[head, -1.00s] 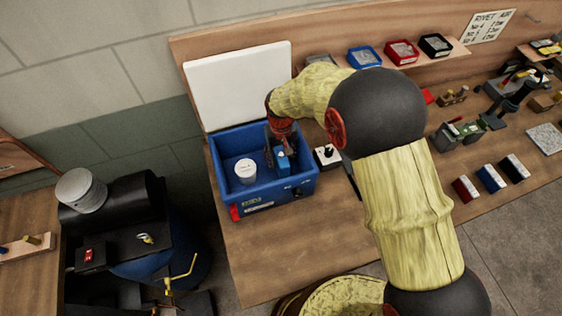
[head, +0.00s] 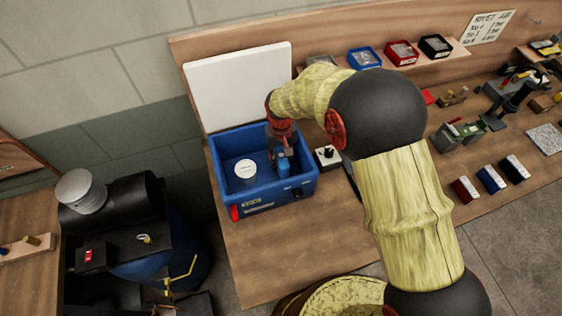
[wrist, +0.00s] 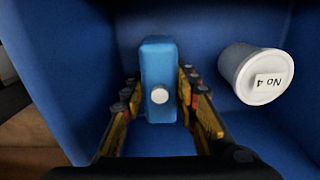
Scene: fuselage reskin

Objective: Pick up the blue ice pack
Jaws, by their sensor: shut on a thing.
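The blue ice pack (wrist: 158,65) is a light blue block with a round white cap, in the middle of the wrist view. It is inside the open blue cool box (head: 225,190), and in the head view its top (head: 282,166) shows below my gripper. My gripper (wrist: 160,100) reaches down into the box with one finger on each side of the ice pack and is shut on it. I cannot tell whether the pack still touches the box floor. The lower part of my gripper is partly hidden in the head view.
A white tub (wrist: 255,75) marked No 4 stands in the box beside the ice pack; it also shows in the head view (head: 246,171). The box's white lid (head: 238,85) stands open at the back. A small block with a black knob (head: 327,157) sits right of the box.

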